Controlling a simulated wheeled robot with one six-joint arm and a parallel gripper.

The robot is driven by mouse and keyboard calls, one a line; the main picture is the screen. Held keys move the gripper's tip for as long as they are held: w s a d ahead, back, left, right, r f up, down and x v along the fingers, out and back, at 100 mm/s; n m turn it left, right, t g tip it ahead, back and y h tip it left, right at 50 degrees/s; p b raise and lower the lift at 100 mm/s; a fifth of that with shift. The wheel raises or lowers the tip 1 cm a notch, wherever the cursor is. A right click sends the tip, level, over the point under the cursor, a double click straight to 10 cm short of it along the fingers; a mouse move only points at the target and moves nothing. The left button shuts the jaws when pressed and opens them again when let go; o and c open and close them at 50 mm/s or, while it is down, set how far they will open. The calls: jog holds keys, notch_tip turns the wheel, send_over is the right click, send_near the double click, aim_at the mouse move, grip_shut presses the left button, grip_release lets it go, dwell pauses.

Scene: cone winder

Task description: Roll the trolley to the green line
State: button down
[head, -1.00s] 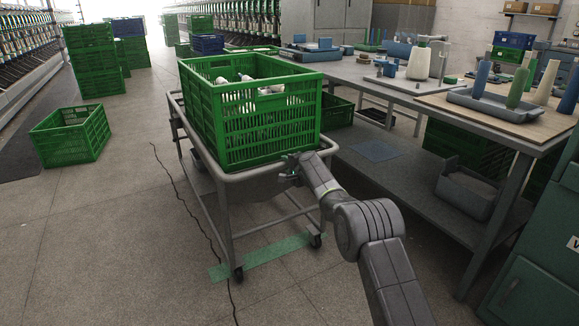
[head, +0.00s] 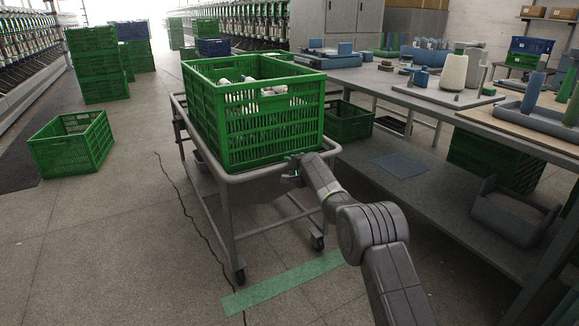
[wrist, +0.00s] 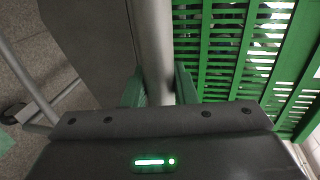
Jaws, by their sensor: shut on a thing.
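The trolley (head: 238,176) is a grey tube frame on castors in the middle of the head view. A green crate (head: 255,125) with white cones in it stands on top. My gripper (head: 292,170) is shut on the trolley's near rail, close to its right corner. In the wrist view the rail (wrist: 153,50) runs between the two fingers (wrist: 155,88). The green line (head: 285,283) is a strip on the floor, on the near side of the trolley.
A workbench (head: 440,100) with cones and trays runs along the right, with a lower shelf (head: 400,166). An empty green crate (head: 71,143) lies on the floor at left. A dark cable (head: 196,225) crosses the floor by the trolley. Floor at front left is clear.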

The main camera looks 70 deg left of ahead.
jog(key=shift+w, duration=0.15)
jog(key=c, duration=1.2)
grip_release()
jog(key=shift+o, duration=0.2)
jog(key=b+v, duration=0.3)
jog(key=v, duration=1)
jog(key=shift+d+b, duration=0.3)
jog(key=shift+d, duration=0.05)
jog(key=shift+p+x, duration=1.8)
jog(key=shift+x, duration=5.05)
